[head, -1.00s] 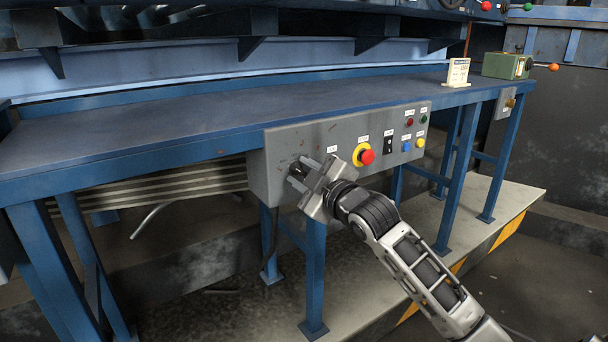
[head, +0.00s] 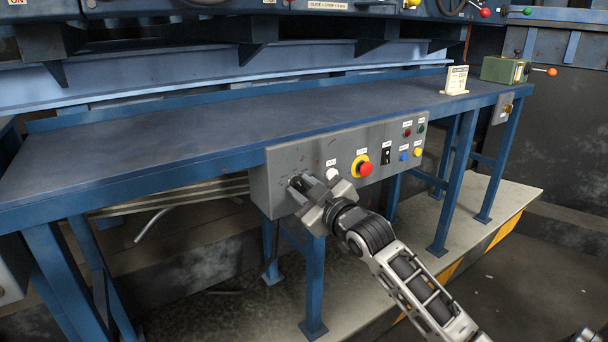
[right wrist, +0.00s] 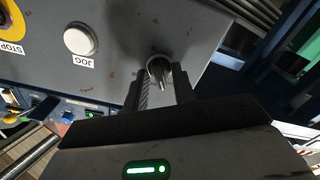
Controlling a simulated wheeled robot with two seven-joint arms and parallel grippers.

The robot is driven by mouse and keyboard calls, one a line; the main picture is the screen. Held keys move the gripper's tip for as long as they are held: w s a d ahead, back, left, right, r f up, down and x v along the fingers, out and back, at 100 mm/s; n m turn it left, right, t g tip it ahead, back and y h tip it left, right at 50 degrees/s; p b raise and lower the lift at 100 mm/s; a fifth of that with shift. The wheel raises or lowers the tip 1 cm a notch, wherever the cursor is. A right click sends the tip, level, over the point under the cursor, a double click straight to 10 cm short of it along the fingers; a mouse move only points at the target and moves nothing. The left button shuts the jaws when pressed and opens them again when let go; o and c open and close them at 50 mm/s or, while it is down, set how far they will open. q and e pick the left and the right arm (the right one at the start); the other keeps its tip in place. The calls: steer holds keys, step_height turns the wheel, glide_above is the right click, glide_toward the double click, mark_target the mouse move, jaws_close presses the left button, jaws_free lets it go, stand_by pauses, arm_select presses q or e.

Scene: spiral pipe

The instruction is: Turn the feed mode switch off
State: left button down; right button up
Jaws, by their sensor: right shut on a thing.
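A grey control panel (head: 282,166) hangs under the front edge of the blue bench. At its left end is a small switch with a round collar and a metal lever, seen best in the right wrist view (right wrist: 159,70). I take it to be the feed mode switch; no label for it is readable. My right gripper (head: 304,185) is at this switch and covers most of it in the head view. In the right wrist view its two fingers (right wrist: 160,88) stand on either side of the lever, shut on it. My left gripper is not in view.
Blue bench legs (head: 314,285) stand below the panel. The floor in front is open.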

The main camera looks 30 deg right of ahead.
steer(key=m+p, duration=0.2)
steer(key=p, duration=0.1)
steer(key=shift+r+m, duration=0.2)
steer(key=shift+m, duration=0.1)
steer(key=shift+f+m+p, duration=0.2)
steer(key=shift+m+p, duration=0.95)
steer(key=shift+m, duration=0.25)
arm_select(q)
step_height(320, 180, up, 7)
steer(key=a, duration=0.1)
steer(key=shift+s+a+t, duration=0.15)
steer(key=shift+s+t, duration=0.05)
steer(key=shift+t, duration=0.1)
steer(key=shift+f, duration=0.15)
arm_select(e)
steer(key=shift+m, duration=0.3)
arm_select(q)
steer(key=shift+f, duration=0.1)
arm_select(e)
steer(key=shift+f, duration=0.1)
steer(key=o, duration=0.6)
steer(key=shift+o, duration=0.2)
steer(key=shift+s, duration=0.1)
arm_select(q)
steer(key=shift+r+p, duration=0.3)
steer(key=shift+p, duration=0.35)
arm_select(e)
steer(key=s, duration=1.5)
steer(key=shift+s, duration=0.4)
